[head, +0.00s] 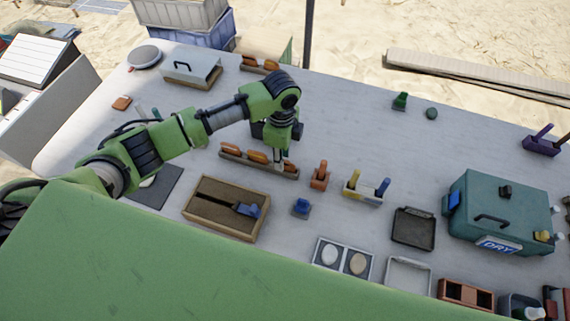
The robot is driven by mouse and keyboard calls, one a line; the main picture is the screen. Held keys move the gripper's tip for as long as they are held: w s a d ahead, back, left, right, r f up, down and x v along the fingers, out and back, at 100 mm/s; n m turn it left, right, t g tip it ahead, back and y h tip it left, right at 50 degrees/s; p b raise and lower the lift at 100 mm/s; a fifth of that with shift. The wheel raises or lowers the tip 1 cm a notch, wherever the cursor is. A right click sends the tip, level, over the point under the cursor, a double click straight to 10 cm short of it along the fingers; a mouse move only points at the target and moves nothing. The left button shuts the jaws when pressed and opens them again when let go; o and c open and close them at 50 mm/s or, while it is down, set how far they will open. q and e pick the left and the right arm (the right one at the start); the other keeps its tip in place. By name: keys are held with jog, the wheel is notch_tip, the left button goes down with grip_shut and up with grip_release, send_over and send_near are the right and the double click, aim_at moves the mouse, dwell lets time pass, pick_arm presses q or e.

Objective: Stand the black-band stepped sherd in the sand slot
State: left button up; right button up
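A low rack (232,157) near the middle of the table holds a row of orange-brown sherds (257,157). Black bands or stepped edges are too small to make out, so I cannot tell which is the black-band stepped sherd. My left gripper (280,158) points down at the right end of this rack; its fingers are narrow here, and I cannot tell whether they hold anything. A wooden box (190,211) with a brown, sand-like filling (216,193) lies in front, with a dark strip and a blue piece (248,211) in it. My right gripper is out of view.
An orange block (320,176), a blue block (301,207) and a yellow-and-blue holder (361,191) stand right of the rack. A teal DRY box (500,215) is farther right. Another sherd rack (257,69) is at the back. The back right table is mostly clear.

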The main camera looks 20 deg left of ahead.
pick_arm(q)
jog(key=shift+f, duration=1.1)
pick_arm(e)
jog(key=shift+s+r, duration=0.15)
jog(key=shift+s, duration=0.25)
pick_arm(q)
grip_shut()
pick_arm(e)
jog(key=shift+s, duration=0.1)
